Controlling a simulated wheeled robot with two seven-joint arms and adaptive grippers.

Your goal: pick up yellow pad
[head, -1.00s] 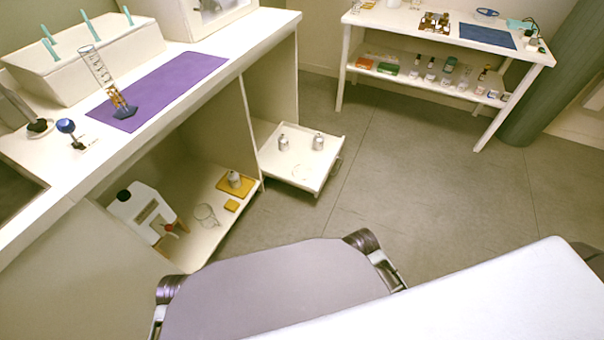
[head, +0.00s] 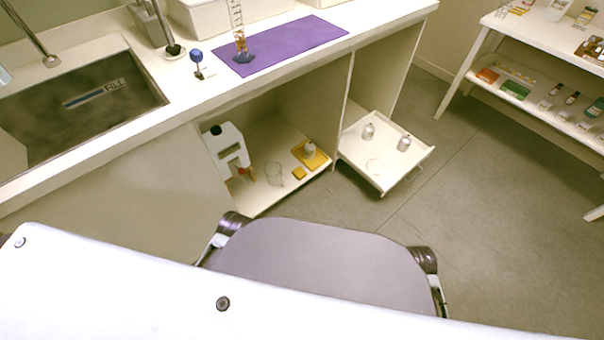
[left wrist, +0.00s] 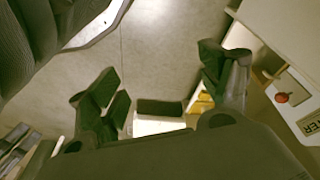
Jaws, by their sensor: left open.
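A larger yellow pad (head: 313,163) lies on the floor of the open cabinet under the counter in the head view. A small bottle (head: 309,149) stands on it. A smaller yellow pad (head: 299,173) lies just in front of it, apart. My left gripper (left wrist: 160,85) is open and empty in the left wrist view, its two dark fingers spread apart over the floor. A yellow patch (left wrist: 202,103) shows beside the right finger, partly hidden; I cannot tell which pad it is. The left gripper does not show in the head view. My right gripper is in neither view.
A white device (head: 227,150) and a clear glass ring-shaped vessel (head: 273,174) stand left of the pads. A pulled-out white tray (head: 384,180) with two bottles is to the right. The counter (head: 180,110) overhangs the cabinet. The floor (head: 460,220) at the right is clear.

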